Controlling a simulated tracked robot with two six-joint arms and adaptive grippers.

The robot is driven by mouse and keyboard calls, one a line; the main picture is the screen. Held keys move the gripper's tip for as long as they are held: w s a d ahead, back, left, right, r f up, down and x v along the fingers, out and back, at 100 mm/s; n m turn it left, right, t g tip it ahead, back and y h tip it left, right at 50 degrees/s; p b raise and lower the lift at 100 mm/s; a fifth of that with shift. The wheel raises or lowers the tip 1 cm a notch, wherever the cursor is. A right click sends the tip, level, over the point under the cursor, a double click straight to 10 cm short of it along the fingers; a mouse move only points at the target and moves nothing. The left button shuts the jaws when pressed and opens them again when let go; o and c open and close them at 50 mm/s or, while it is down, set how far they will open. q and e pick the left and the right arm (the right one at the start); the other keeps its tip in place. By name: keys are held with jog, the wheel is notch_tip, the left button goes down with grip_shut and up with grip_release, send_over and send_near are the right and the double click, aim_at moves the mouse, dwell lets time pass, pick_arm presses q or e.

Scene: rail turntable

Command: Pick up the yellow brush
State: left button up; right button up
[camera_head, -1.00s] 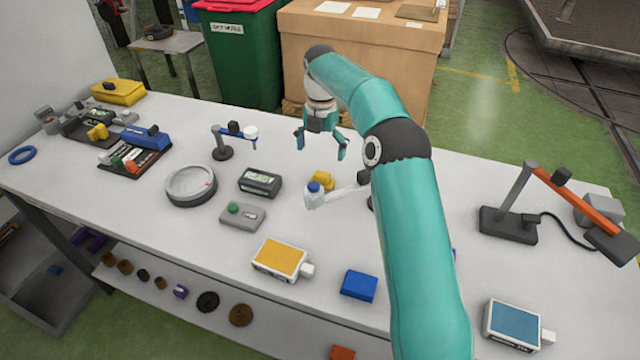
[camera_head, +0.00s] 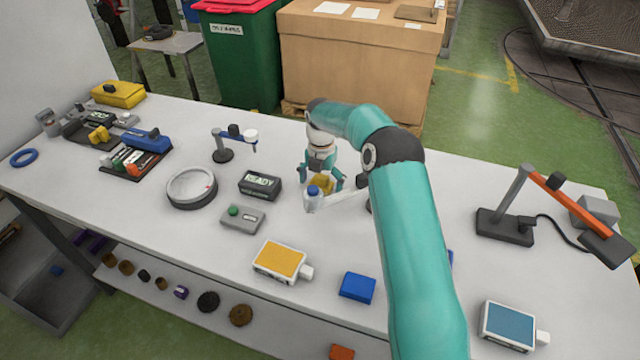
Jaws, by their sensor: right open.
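A small yellow block-like object (camera_head: 322,183), which looks like the yellow brush, lies on the white workbench just behind a white holder with a blue cap (camera_head: 313,193). My right gripper (camera_head: 322,182) is open and low over it, with one teal finger on each side. The holder and its pale arm partly hide the yellow object. I cannot tell whether the fingers touch it. My left gripper is not in view.
A black display box (camera_head: 260,185) and a grey box with a green button (camera_head: 236,219) stand left of the gripper. An orange-yellow box (camera_head: 282,260) and a blue block (camera_head: 357,287) lie nearer. An orange-armed lamp (camera_head: 560,195) stands at right.

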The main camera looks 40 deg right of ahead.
jog(key=c, duration=1.3)
jog(key=shift+o, duration=0.2)
jog(key=shift+r, duration=0.15)
jog(key=shift+r, duration=0.5)
notch_tip(320, 180, up, 11)
jog(key=shift+f+b, duration=0.1)
jog(key=shift+b, duration=0.2)
notch_tip(320, 180, up, 8)
jog(key=p, duration=0.3)
send_over(321, 176)
jog(key=shift+s, duration=0.1)
